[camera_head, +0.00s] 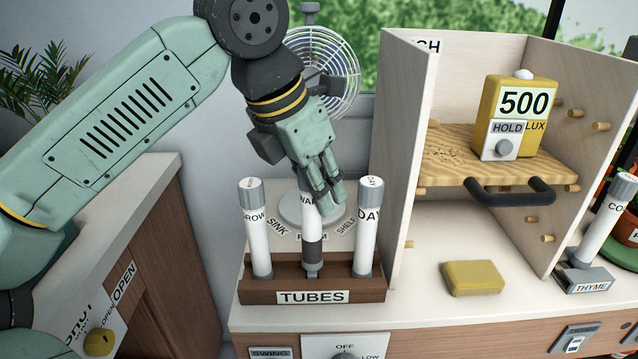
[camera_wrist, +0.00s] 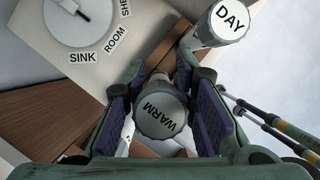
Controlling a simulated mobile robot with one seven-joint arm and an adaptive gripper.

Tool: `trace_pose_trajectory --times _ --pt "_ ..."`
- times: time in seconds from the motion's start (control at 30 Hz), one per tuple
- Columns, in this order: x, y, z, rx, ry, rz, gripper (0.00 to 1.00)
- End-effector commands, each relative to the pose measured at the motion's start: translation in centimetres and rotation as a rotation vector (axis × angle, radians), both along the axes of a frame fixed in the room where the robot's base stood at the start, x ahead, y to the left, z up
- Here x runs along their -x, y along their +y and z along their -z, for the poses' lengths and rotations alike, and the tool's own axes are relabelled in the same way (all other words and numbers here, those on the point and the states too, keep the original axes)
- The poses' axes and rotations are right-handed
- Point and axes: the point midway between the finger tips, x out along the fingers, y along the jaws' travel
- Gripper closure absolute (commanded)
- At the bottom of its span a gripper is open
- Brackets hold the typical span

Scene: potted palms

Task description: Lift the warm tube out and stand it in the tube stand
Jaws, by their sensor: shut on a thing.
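The warm tube (camera_head: 313,229) is white with a grey cap, and its cap in the wrist view (camera_wrist: 160,110) reads WARM. The left tube (camera_head: 258,232) and the DAY tube (camera_head: 367,230) stand in the same rack; the DAY cap also shows in the wrist view (camera_wrist: 228,22). A grey stand labelled THYME (camera_head: 588,279) at the right holds a tube (camera_head: 606,220).
A wooden box (camera_head: 400,150) with a shelf holds a yellow meter reading 500 (camera_head: 515,115). A yellow sponge (camera_head: 473,277) lies on the counter before it. A round dial (camera_head: 300,208) with SINK, ROOM and SHELF labels lies behind the rack. A fan (camera_head: 335,65) stands behind.

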Motion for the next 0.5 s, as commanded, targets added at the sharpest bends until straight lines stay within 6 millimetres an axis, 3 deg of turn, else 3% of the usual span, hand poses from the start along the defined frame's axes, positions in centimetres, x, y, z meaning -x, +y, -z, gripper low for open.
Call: trace_pose_trajectory --times 0.5 --pt "0.0 0.0 1.4 0.000 0.000 0.000 1.00"
